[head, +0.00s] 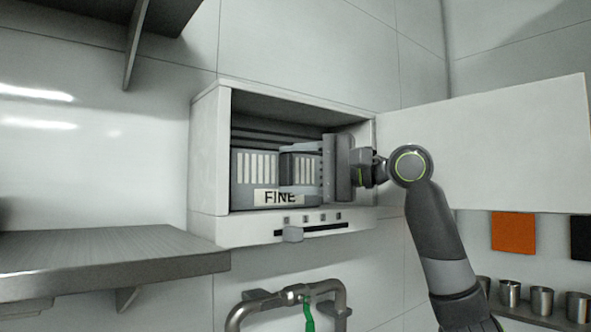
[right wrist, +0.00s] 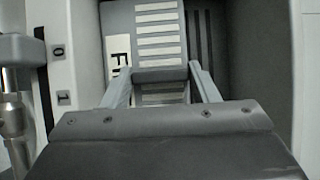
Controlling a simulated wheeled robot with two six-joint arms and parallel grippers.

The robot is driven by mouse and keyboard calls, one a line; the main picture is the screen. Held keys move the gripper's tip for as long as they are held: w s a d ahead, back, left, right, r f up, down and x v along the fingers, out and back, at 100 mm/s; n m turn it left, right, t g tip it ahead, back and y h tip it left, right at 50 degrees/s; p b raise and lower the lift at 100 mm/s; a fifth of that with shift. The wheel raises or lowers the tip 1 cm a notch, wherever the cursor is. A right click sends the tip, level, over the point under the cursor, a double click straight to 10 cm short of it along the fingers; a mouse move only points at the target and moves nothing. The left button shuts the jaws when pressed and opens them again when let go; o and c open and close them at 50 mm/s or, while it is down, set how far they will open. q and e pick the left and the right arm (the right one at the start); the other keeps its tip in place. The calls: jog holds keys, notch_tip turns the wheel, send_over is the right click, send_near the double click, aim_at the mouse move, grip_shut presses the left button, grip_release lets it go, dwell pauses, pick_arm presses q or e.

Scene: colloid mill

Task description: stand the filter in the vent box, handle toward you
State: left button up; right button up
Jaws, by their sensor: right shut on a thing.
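The filter (head: 258,168) is a grey block with pale slats and a FINE label (head: 278,198). It stands upright inside the white vent box (head: 210,150), slats and label facing out of the opening. My right gripper (head: 300,170) reaches into the box from the right and covers part of the filter's front. In the right wrist view, the fingers of my right gripper (right wrist: 160,80) lie either side of the dark handle bar (right wrist: 160,74), shut on it. The filter's slats (right wrist: 158,30) show behind. Its back and base are hidden. My left gripper is not in view.
The box door (head: 490,145) is open to the right. A slider knob (head: 292,234) sticks out below the opening. A metal shelf (head: 110,255) is at lower left, a pipe (head: 290,297) with a green tag below the box. Metal cups (head: 542,300) stand at lower right.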

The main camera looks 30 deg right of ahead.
jog(key=o, duration=1.1)
jog(key=shift+d, duration=0.1)
jog(key=shift+s+d, duration=0.1)
jog(key=shift+s, duration=0.05)
jog(key=b+v, duration=0.3)
jog(key=v, duration=0.4)
jog(key=shift+r, duration=0.1)
